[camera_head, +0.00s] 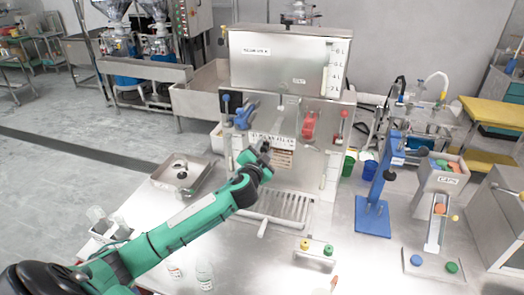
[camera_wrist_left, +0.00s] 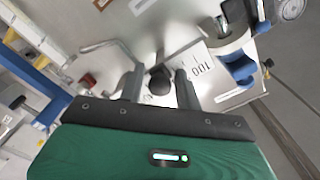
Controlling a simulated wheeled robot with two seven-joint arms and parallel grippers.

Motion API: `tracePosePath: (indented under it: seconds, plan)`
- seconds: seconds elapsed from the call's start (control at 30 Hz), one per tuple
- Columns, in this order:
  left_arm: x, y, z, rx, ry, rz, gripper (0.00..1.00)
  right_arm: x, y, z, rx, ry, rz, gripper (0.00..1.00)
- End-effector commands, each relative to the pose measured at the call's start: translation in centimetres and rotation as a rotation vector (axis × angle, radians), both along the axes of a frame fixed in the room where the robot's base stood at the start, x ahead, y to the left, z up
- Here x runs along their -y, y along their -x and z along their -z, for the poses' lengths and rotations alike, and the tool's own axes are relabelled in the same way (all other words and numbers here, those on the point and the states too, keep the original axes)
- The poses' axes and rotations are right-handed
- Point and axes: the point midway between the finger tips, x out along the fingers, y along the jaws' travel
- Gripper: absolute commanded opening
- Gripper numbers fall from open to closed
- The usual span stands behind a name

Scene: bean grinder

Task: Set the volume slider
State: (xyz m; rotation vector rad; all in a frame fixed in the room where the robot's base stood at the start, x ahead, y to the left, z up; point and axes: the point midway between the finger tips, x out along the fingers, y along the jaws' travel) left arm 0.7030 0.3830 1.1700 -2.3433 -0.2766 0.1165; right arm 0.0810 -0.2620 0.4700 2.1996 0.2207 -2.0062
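My left gripper (camera_head: 262,150) is at the front panel of the steel machine (camera_head: 291,62), just below a white number strip (camera_head: 285,139). In the left wrist view its two fingers (camera_wrist_left: 159,88) are apart, with a dark round knob (camera_wrist_left: 160,78) between them. Narrow gaps seem to show beside the knob, and I cannot tell whether either finger touches it. The number strip, reading "100" at one end, also shows in the left wrist view (camera_wrist_left: 195,68). The arm hides part of the panel in the head view. My right gripper is not in view.
A blue handle (camera_head: 243,116) and a red handle (camera_head: 308,125) flank the panel. A drip grate (camera_head: 281,206) lies below. A blue press stand (camera_head: 373,215) stands to the right. A small block with yellow and green knobs (camera_head: 314,256) is at the front.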

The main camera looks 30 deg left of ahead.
Motion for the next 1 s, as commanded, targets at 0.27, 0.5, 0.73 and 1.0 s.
tracePosePath:
  seconds: [0.27,0.5,0.73,1.0]
  plan:
    - [0.0,0.0,0.0,0.001,0.0,-0.001,0.45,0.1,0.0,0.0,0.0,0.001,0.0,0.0]
    - [0.3,1.2,0.2,0.002,0.0,0.001,0.45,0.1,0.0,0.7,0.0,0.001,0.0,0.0]
    - [1.3,5.2,0.5,0.0,0.002,0.003,0.45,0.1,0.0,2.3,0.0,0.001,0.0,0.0]
    - [2.5,10.3,0.4,0.0,0.001,0.001,0.45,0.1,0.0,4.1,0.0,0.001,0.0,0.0]
